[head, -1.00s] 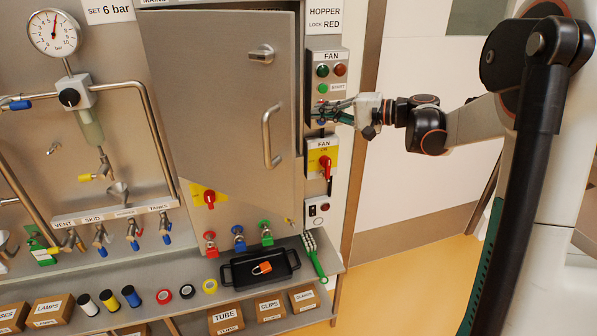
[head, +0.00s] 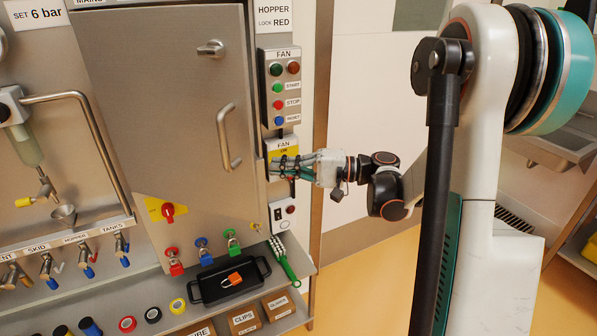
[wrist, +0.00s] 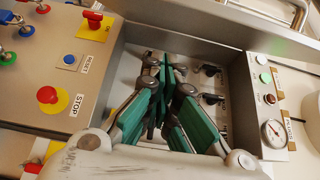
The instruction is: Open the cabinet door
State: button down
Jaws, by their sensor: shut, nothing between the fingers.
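The grey steel cabinet door (head: 165,110) is large and flat, and looks closed or nearly so in the head view. A vertical bar handle (head: 226,137) is on its right side, and a small latch knob (head: 211,49) sits above. My gripper (head: 272,168) is to the right of the handle, at the lower fan switch plate, and covers most of that plate. It is apart from the handle. The wrist view shows its green-padded fingers (wrist: 168,78) shut with nothing between them. The handle cannot be made out in the wrist view.
A fan button panel (head: 285,90) is right of the door. A yellow plate with a red rotary switch (head: 167,210) is at the door's bottom.

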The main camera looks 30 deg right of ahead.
jog(key=shift+s+a+b, duration=0.2)
jog(key=shift+a+b, duration=0.1)
jog(key=shift+a, duration=0.6)
jog(key=shift+s+a+b, duration=0.25)
jog(key=shift+a, duration=0.6)
jog(key=shift+s+a+b, duration=0.2)
jog(key=shift+a+b, duration=0.1)
jog(key=shift+a, duration=0.6)
